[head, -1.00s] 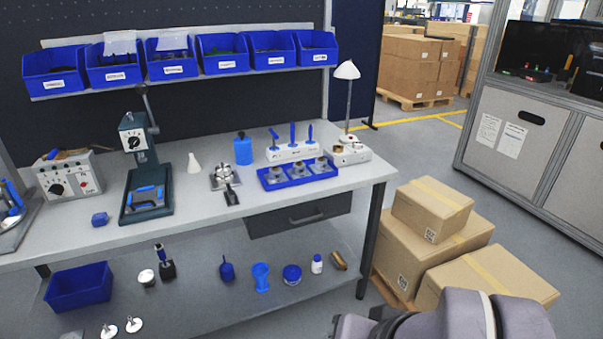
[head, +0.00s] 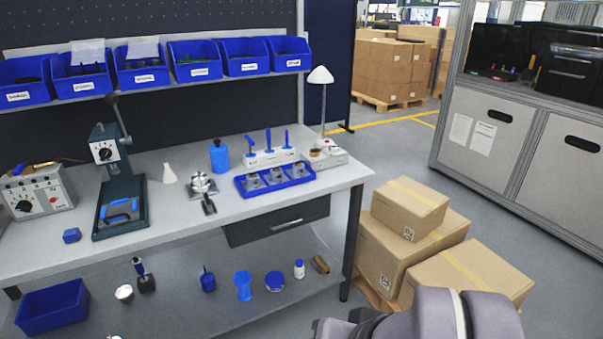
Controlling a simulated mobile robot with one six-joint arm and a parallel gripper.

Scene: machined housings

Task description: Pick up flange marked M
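A blue tray (head: 242,187) stands on the workbench, right of its middle. Several metal flange-like parts (head: 275,176) sit in it. They are too small for me to read any mark, so I cannot tell which is marked M. A separate silver metal part (head: 202,184) stands on the bench left of the tray. Part of my own grey arm shows at the bottom right, in front of the cardboard boxes and well away from the tray. My gripper does not show clearly.
The workbench (head: 150,247) has a press (head: 121,195), a control box (head: 38,194), a blue bottle (head: 219,156) and a lamp (head: 321,76). Blue bins hang above. A lower shelf holds small items and a blue bin (head: 53,307). Cardboard boxes (head: 408,208) stand at the bench's right end.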

